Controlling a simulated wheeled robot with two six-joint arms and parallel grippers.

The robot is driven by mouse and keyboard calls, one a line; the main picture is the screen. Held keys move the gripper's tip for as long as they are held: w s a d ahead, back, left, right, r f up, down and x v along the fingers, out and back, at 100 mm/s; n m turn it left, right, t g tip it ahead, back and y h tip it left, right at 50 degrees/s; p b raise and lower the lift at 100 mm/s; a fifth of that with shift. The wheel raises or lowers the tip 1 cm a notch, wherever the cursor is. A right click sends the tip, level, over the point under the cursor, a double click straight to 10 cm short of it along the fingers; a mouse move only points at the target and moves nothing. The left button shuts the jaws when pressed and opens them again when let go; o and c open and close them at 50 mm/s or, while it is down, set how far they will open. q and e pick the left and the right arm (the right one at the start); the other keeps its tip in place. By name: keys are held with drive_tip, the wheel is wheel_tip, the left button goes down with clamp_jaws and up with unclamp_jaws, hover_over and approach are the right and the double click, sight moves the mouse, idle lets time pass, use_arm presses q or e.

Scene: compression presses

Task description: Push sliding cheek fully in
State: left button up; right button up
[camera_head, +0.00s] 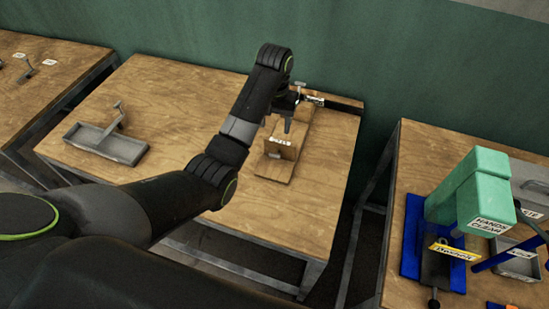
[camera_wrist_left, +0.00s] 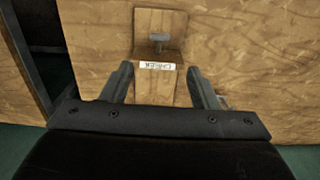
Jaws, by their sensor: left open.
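A wooden block with a white label that seems to read CHEEK (camera_head: 281,151) stands on a wooden base board (camera_head: 273,169) near the right side of the middle table. My left gripper (camera_head: 289,124) is open and hangs over the board by the block. It also shows in the left wrist view (camera_wrist_left: 158,72), with a finger at each side of the label. I cannot tell whether the fingers touch the block. My arm hides part of the board.
A grey metal tray with a lever (camera_head: 120,148) sits at the table's left. A dark bar (camera_head: 335,103) lies at the back right. A green press (camera_head: 473,188) on a blue base stands on the right table. The middle table's front is clear.

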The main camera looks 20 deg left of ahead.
use_arm(q)
drive_tip(key=b, duration=0.4)
approach(275, 155)
drive_tip(key=shift+w+a, duration=0.1)
wheel_tip(275, 155, down, 11)
drive_tip(key=shift+r+p, duration=0.15)
drive_tip(key=shift+p, duration=0.8)
clamp_jaws()
drive_tip(key=shift+w, duration=0.1)
